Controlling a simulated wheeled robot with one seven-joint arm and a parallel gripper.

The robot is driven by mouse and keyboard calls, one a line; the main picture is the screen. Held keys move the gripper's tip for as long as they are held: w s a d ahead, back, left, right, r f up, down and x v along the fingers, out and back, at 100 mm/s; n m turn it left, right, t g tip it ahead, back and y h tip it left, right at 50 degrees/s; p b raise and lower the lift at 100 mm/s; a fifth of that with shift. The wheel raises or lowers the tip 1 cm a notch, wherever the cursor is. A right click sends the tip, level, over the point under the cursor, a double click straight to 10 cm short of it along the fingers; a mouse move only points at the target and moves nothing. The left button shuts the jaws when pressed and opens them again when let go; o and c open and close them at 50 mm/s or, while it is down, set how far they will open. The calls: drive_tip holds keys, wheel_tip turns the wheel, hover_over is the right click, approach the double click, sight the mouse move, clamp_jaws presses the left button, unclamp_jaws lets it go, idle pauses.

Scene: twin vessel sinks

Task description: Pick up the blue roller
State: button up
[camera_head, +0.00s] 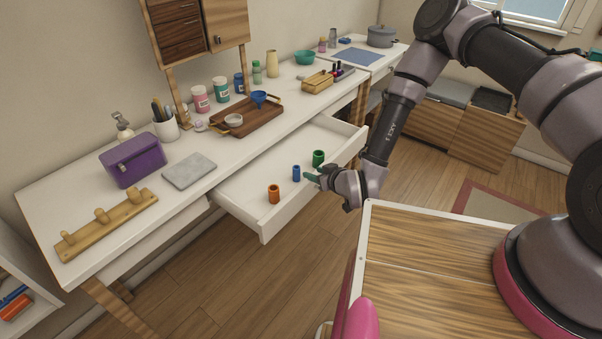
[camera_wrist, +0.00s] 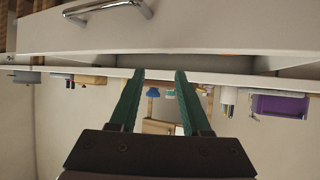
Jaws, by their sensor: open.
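The blue roller (camera_head: 296,174) stands upright in the open white drawer (camera_head: 236,197), between an orange roller (camera_head: 273,194) and a green roller (camera_head: 318,158). My gripper (camera_head: 311,177) appears just right of the blue roller in the head view; whether it touches is not clear. In the wrist view my gripper's two teal fingers (camera_wrist: 158,74) are apart, with nothing seen between their tips.
The white desk (camera_head: 150,208) behind the drawer holds a purple box (camera_head: 133,160), a grey slab (camera_head: 189,171), a wooden tray (camera_head: 262,121), a peg rack (camera_head: 107,224) and several jars. The drawer's side walls and front edge surround the rollers. The drawer floor around them is mostly bare.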

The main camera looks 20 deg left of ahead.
sight(295, 167)
drive_tip(key=x, duration=1)
drive_tip(key=shift+a+f, duration=0.15)
drive_tip(key=shift+a, duration=0.2)
clamp_jaws()
